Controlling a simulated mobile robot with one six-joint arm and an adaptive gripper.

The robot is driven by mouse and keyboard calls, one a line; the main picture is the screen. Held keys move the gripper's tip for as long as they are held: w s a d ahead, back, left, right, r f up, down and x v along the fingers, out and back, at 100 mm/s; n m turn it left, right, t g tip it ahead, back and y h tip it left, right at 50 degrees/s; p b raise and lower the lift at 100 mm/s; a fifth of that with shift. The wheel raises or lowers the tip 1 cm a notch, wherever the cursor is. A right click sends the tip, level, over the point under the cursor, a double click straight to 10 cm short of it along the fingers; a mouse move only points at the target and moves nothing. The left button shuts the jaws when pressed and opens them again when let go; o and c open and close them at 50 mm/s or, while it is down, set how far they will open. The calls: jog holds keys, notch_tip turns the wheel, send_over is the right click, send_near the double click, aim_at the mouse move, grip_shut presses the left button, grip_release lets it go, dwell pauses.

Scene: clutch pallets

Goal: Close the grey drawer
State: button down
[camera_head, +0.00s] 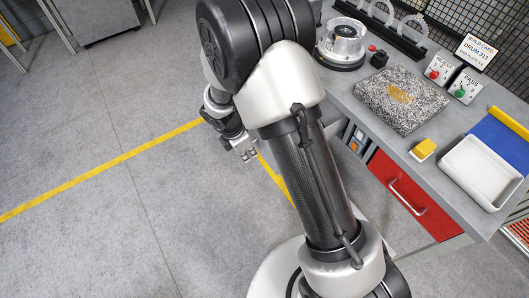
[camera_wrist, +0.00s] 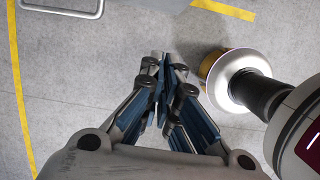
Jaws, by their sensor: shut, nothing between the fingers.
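I cannot make out the grey drawer for certain. In the head view my arm hides part of the workbench front. In the wrist view a grey metal loop handle (camera_wrist: 65,10) shows at the top left edge; I cannot tell what it belongs to. My gripper (camera_head: 247,154) hangs over the floor left of the bench, clear of the bench front. In the wrist view my gripper (camera_wrist: 165,60) has its fingers together with nothing between them, and the handle lies beyond them to the upper left, apart.
A red drawer (camera_head: 410,195) with a silver handle is under the workbench (camera_head: 395,140). A granite block (camera_head: 400,98), a white tray (camera_head: 480,172) and a yellow block (camera_head: 423,149) sit on top.

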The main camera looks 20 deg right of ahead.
jog(key=w+d+f+b, duration=0.2)
jog(key=d+f+b, duration=0.3)
jog(key=f, duration=0.5)
jog(key=shift+d+f, duration=0.4)
jog(key=shift+d, duration=0.05)
